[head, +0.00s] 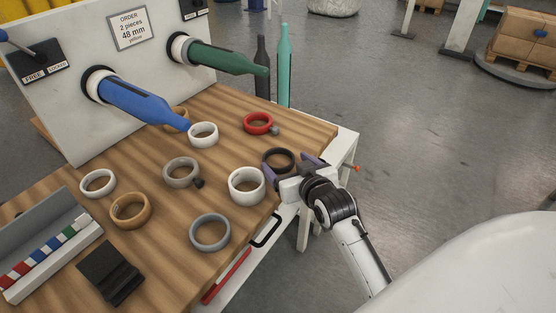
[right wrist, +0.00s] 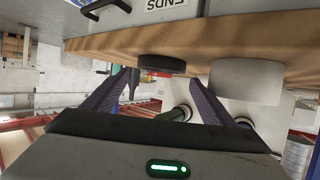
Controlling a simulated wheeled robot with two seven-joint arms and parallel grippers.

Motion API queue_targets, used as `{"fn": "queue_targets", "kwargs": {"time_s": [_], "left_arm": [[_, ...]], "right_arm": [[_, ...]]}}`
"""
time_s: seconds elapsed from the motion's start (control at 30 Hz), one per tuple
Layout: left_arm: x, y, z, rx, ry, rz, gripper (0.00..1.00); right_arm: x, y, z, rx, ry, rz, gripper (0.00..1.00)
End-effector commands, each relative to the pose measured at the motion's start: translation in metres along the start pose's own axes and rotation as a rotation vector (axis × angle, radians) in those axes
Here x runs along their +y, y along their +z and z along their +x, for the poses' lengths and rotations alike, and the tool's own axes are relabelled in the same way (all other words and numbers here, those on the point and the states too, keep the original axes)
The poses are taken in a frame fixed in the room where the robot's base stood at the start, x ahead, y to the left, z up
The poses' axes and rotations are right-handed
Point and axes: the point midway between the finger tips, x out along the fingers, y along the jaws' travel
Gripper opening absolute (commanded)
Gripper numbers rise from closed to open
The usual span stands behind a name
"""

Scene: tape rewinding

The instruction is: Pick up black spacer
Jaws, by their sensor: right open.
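The black spacer (head: 278,153), a dark ring, lies flat on the wooden table (head: 225,107) near its right edge. In the right wrist view, which looks upside down, the black spacer (right wrist: 162,65) shows ahead, between the lines of the two fingers. My right gripper (head: 291,165) is open and empty, with its purple fingers spread just at the near side of the spacer. In the right wrist view the right gripper (right wrist: 157,92) has a finger on either side of the spacer's width. I cannot tell whether a finger touches it. My left gripper is not in view.
A white ring (head: 246,186) stands close left of the right gripper. A red ring (head: 257,123) lies farther back. Several other rings are spread over the table. Blue (head: 140,101) and green (head: 215,58) bottle-shaped holders stick out from the panel (head: 60,105).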

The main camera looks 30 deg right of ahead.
Motion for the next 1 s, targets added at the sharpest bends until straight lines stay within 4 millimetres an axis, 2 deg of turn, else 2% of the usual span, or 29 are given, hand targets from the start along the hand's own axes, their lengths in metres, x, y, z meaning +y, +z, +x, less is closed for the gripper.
{"fn": "queue_targets", "kwargs": {"time_s": [0.33, 0.63, 0.67, 0.83, 1.0], "left_arm": [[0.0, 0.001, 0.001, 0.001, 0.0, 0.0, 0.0], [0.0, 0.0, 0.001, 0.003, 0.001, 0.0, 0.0], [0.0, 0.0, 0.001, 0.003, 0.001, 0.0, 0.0], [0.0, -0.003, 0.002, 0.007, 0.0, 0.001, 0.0], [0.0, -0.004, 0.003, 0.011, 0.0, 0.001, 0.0]], "right_arm": [[-0.001, 0.001, 0.045, 0.0, -0.001, -0.001, 0.78], [-0.001, 0.002, 0.051, 0.0, -0.001, -0.001, 0.78], [-0.001, 0.002, 0.051, -0.001, -0.001, -0.001, 0.77], [-0.001, 0.002, 0.051, -0.001, -0.001, -0.001, 0.48], [-0.001, 0.002, 0.051, 0.0, -0.001, -0.001, 0.47]]}}
